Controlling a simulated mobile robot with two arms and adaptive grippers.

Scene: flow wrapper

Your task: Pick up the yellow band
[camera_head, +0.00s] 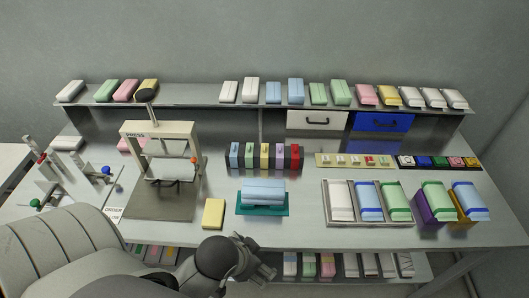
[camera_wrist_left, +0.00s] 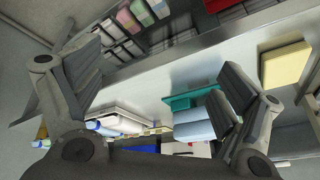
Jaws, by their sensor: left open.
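A dark rack (camera_head: 235,164) at the back middle of the table holds several upright coloured pieces. The yellow one in its middle (camera_head: 265,157) looks like the yellow band. In the wrist view I cannot make the band out. My left gripper (camera_head: 262,272) is at the table's front edge, in front of the rack and well apart from it. In the left wrist view the gripper (camera_wrist_left: 165,85) has its fingers wide apart with nothing between them. My right gripper is not in view.
A yellow block (camera_head: 213,214) lies near the front edge, also in the wrist view (camera_wrist_left: 285,66). A blue pack (camera_head: 263,191) sits on a teal mat (camera_head: 245,208). A press (camera_head: 160,131) stands left; a tray (camera_head: 367,224) of packs lies right. Clear table lies between mat and tray.

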